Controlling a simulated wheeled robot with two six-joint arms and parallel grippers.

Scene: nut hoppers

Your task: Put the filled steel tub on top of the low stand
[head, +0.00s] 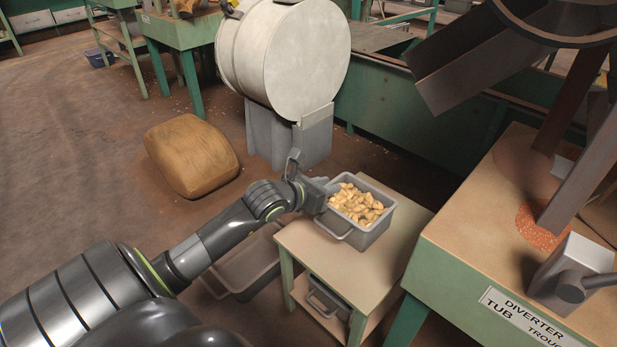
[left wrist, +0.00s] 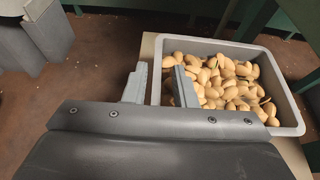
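The filled steel tub (head: 368,236) is grey, heaped with tan nuts, and appears to rest upright on the top of the low stand (head: 318,262), which has a cream top and green legs. My left gripper (head: 322,192) is at the tub's left rim. In the left wrist view, the gripper's two fingers (left wrist: 160,88) are apart, one on each side of the rim of the tub (left wrist: 294,108). A gap shows between the fingers and the tub wall, so it looks open. The right gripper is not in view.
Another grey tub (head: 325,300) sits on the stand's lower shelf, and a grey tray (head: 238,272) lies on the floor to the left. The green diverter bench (head: 450,270) stands close on the right. A sack (head: 190,155) and a white drum (head: 300,50) are behind.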

